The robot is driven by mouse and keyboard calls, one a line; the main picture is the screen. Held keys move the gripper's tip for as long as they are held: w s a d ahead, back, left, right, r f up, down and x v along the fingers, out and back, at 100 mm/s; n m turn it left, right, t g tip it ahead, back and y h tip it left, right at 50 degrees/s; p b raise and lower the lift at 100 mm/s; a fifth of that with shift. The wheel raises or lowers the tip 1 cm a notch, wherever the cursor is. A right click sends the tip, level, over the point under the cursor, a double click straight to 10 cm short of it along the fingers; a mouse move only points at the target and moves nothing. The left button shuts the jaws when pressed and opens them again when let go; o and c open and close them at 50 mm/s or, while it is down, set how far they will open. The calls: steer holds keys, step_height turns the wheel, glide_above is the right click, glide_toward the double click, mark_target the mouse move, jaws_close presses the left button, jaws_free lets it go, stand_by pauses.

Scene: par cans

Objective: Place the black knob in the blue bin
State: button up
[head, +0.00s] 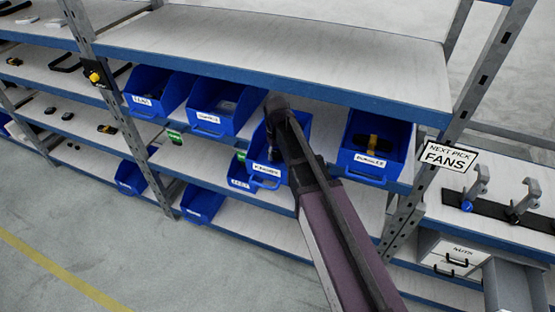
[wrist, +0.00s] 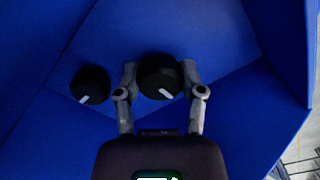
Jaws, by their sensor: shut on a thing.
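In the wrist view my gripper (wrist: 160,88) is shut on a black knob (wrist: 160,76) with a white pointer mark. The knob sits between the two fingers, inside a blue bin (wrist: 215,35). A second black knob (wrist: 90,85) lies on the bin floor to the left, apart from the fingers. In the head view my arm reaches into a blue bin (head: 268,172) on the middle shelf. The arm hides most of that bin's inside and the gripper. I cannot tell whether the held knob touches the bin floor.
Other blue bins stand to the left (head: 218,105) and right (head: 372,150), the right one holding a black and yellow part. The upper shelf (head: 280,40) overhangs them. A sign reading "NEXT PICK FANS" (head: 448,156) hangs at the right upright. More bins sit on lower shelves.

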mark_target(277, 152)
steer(key=shift+f, duration=0.4)
steer(key=shift+f+b, duration=0.2)
steer(key=shift+b, duration=0.2)
steer(key=o, duration=1)
steer(key=shift+o, duration=0.2)
steer(key=shift+r, duration=0.1)
steer(key=shift+r, duration=0.1)
step_height(277, 152, up, 12)
steer(key=p, duration=1.2)
steer(key=s+d+m, duration=0.6)
steer(key=s+d, duration=0.8)
steer(key=d, duration=0.5)
steer(key=shift+s+d, duration=0.2)
